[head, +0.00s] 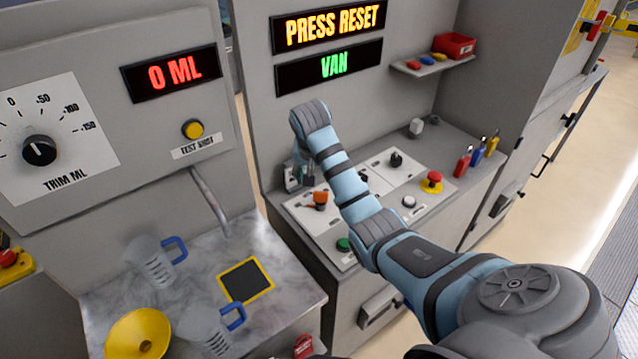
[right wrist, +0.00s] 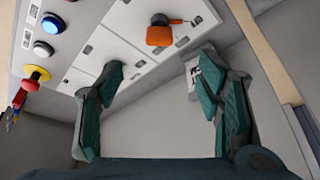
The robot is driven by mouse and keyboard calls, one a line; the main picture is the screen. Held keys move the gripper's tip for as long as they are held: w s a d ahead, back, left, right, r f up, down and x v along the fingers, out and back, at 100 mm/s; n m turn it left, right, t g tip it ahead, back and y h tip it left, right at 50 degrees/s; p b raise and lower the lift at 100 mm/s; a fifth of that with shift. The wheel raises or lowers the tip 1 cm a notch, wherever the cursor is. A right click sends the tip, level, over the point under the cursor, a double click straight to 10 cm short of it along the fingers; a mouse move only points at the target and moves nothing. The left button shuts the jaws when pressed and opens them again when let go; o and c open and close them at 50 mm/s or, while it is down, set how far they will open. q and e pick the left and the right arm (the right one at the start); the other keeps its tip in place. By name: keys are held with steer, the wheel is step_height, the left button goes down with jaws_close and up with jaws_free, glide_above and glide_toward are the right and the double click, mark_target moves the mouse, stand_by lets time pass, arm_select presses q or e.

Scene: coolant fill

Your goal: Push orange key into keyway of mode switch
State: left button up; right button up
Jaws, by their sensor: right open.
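An orange key (head: 319,197) sits at the left part of the light control panel, with a dark round piece beside it. In the right wrist view the orange key (right wrist: 159,37) lies ahead of the fingertips, near a dark knob end (right wrist: 159,19). I cannot tell how deep the key sits in the mode switch. My right gripper (head: 294,175) is partly hidden behind its own wrist, at the panel's left edge. In the right wrist view the gripper (right wrist: 160,70) is open, with nothing between its fingers and apart from the key. My left gripper is not in view.
The panel also carries a green button (head: 344,244), a white button (head: 409,201), a black knob (head: 396,159) and a red mushroom button (head: 432,181). Displays (head: 330,45) above read PRESS RESET and VAN. Colored keys or tags (head: 476,155) stand at the right. Clear jugs (head: 150,262) stand on the left counter.

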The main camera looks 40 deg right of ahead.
mark_target(321, 193)
steer(key=b+x, duration=0.2)
steer(key=x, duration=1)
steer(key=shift+w+d+f, duration=0.1)
steer(key=shift+d+f, duration=0.05)
steer(key=shift+f, duration=0.15)
steer(key=shift+c, duration=0.2)
steer(key=c, duration=1)
steer(key=shift+c, duration=0.2)
steer(key=o, duration=1.1)
steer(key=shift+c, duration=0.2)
